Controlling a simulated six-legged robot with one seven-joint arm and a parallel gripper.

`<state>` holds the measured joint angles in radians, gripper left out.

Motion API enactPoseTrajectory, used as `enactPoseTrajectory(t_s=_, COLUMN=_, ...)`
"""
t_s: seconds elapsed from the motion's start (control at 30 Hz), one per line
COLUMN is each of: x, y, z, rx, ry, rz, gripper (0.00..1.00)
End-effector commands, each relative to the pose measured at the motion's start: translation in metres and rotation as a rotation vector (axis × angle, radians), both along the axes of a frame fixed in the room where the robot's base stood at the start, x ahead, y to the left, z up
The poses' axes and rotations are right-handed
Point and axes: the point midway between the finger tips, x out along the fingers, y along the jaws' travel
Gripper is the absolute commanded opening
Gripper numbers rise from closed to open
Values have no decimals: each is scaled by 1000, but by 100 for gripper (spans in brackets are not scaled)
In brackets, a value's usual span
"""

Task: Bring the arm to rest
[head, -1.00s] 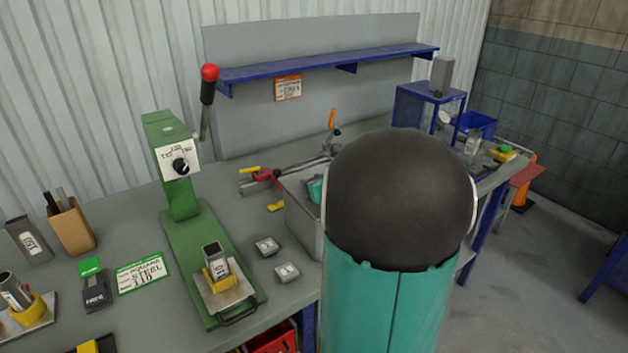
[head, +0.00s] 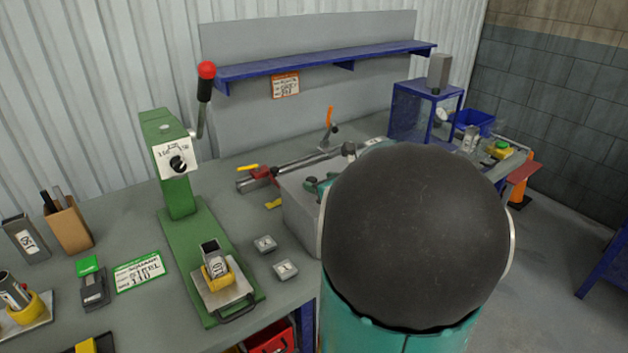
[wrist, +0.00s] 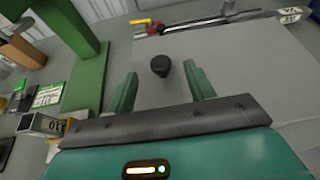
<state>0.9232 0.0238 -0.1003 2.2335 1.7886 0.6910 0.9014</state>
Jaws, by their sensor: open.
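My gripper (wrist: 161,73) shows in the wrist view with its two teal fingers apart and nothing between them held. Beyond the fingertips is a black knob (wrist: 160,66) on a flat grey surface, which looks like the top of the grey box (head: 301,212). I cannot tell how far the fingertips are above it. In the head view my arm's dark joint and teal link cover the right middle, and most of the gripper is hidden behind them.
A green press (head: 178,190) with a red-knobbed lever stands left of the box, holding a metal piece in a yellow holder (head: 217,274). Two small grey blocks (head: 265,244) lie between them. A red-and-yellow clamp (head: 262,172) is behind. A blue stand (head: 425,112) is at the right.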

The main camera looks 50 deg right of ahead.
Motion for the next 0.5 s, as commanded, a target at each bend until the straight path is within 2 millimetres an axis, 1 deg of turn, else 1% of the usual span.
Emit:
enactPoseTrajectory(t_s=0.03, x=-11, y=3, z=6, rx=-3, ry=-3, rz=-1, gripper=54)
enactPoseTrajectory(t_s=0.1, x=-24, y=7, z=12, rx=-3, ry=-2, rz=-1, gripper=54)
enactPoseTrajectory(t_s=0.3, x=-58, y=17, z=26, rx=-2, ry=-3, rz=0, gripper=54)
enactPoseTrajectory(t_s=0.4, x=-68, y=20, z=30, rx=-2, ry=-3, rz=0, gripper=54)
enactPoseTrajectory(t_s=0.5, x=-73, y=21, z=32, rx=0, ry=-1, rz=1, gripper=54)
